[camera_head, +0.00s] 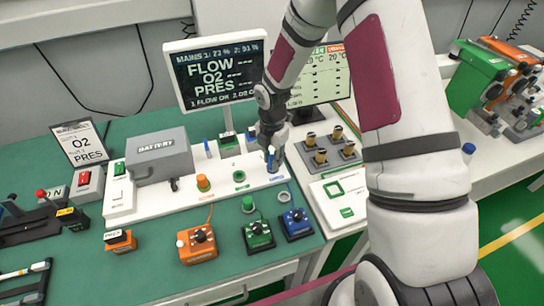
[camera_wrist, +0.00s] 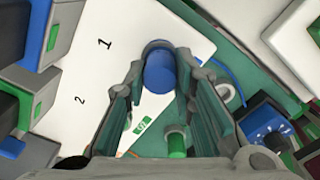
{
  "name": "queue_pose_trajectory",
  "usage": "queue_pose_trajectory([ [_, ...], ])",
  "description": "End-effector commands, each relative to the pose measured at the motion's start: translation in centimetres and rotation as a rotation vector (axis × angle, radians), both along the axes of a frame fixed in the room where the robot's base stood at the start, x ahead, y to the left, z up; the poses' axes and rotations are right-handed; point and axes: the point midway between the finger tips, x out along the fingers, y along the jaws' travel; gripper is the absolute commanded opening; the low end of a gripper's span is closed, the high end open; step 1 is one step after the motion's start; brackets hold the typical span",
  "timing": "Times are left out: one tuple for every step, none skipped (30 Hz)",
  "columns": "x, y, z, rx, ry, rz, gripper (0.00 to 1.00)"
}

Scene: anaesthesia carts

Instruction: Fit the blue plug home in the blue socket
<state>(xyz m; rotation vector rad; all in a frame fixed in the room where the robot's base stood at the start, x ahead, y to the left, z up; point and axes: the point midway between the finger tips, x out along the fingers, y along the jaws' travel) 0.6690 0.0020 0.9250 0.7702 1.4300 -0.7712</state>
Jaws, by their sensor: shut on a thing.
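My gripper (camera_head: 271,150) is shut on the blue plug (camera_wrist: 160,72), a blue cylinder between the fingertips in the wrist view. In the head view the plug shows as a small blue patch (camera_head: 271,160) below the fingers, at the right end of the white panel (camera_head: 150,217). The blue socket cannot be made out; the plug and fingers cover that part of the panel, beside a small blue label (camera_head: 277,180). I cannot tell whether the plug touches the panel or is in the socket.
An orange plug (camera_head: 203,183) stands on the panel, left of an empty green ring (camera_head: 239,176). A green plug (camera_head: 248,204) stands in front. Orange (camera_head: 201,244), green (camera_head: 258,235) and blue (camera_head: 296,223) knob boxes line the front. A grey battery box (camera_head: 160,155) stands left, a screen (camera_head: 215,75) behind.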

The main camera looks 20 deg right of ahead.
Motion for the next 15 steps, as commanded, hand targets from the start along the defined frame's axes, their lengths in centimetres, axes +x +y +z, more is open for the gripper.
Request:
queue_pose_trajectory([
  [0.01, 0.01, -0.15, 0.000, 0.000, 0.000, 0.00],
  [0.01, 0.01, -0.22, 0.000, 0.000, 0.000, 0.00],
  [0.02, 0.01, -0.31, 0.000, 0.000, 0.000, 0.00],
  [0.02, 0.01, -0.38, 0.000, 0.000, 0.001, 0.00],
  [0.02, 0.01, -0.44, 0.000, 0.000, 0.001, 0.00],
  [0.02, 0.01, -0.53, 0.000, 0.000, 0.001, 0.00],
  [0.02, 0.01, -0.50, 0.001, -0.001, 0.001, 0.28],
  [0.02, 0.01, -0.48, 0.001, -0.001, 0.001, 0.35],
  [0.00, 0.01, -0.48, 0.001, -0.001, 0.001, 0.44],
  [0.00, 0.01, -0.47, 0.001, -0.001, 0.001, 0.47],
  [0.00, 0.01, -0.47, 0.001, -0.001, 0.001, 0.47],
  [0.00, 0.01, -0.46, 0.001, -0.001, 0.001, 0.47],
  [0.00, 0.01, -0.46, 0.001, -0.001, 0.001, 0.47],
  [0.00, 0.01, -0.46, 0.001, -0.001, 0.001, 0.47],
  [-0.01, 0.01, -0.46, 0.001, -0.001, 0.001, 0.47],
])
